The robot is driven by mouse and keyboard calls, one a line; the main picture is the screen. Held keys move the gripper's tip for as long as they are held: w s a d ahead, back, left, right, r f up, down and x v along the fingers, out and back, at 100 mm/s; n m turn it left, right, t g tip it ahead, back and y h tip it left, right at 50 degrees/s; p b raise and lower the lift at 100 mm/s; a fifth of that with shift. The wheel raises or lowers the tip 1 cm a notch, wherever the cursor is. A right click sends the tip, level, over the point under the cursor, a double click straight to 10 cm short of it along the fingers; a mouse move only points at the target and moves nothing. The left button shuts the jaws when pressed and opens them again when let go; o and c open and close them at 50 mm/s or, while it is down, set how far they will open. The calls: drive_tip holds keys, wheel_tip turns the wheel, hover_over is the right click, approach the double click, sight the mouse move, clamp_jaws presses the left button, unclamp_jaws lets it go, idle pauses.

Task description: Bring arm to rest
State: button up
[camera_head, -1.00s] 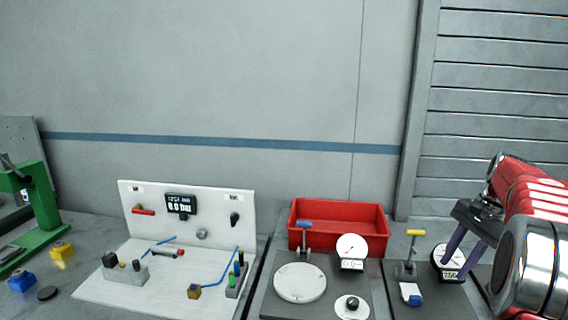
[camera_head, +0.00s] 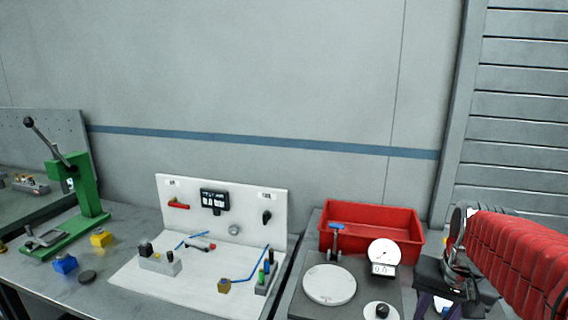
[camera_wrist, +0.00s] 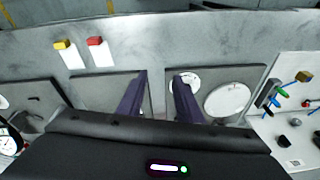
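My arm (camera_head: 520,255) comes in from the right edge in the head view, with red ribbed cover and metal joints. My gripper (camera_wrist: 160,82) shows in the wrist view with two dark purple fingers spread apart and nothing between them. In the head view the fingers point down at the bottom right and are partly cut off by the frame. The gripper is over the grey bench plates, in front of the red bin (camera_head: 372,244). I cannot tell its exact height above them.
A white round plate (camera_head: 329,285) and a dial gauge (camera_head: 384,253) stand left of the gripper. A white test board (camera_head: 222,232) and a green lever press (camera_head: 80,205) are farther left. Yellow (camera_head: 101,238) and blue (camera_head: 65,263) blocks lie near the press.

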drive_tip(key=s+a+n+t, duration=0.3)
drive_tip(key=s+a+n, duration=0.2)
drive_tip(key=s+a, duration=0.6)
drive_tip(key=a, duration=0.3)
drive_tip(key=shift+a+r+n, duration=0.25)
drive_tip(key=shift+r+n, duration=0.05)
drive_tip(key=shift+s, duration=0.1)
idle(0.9)
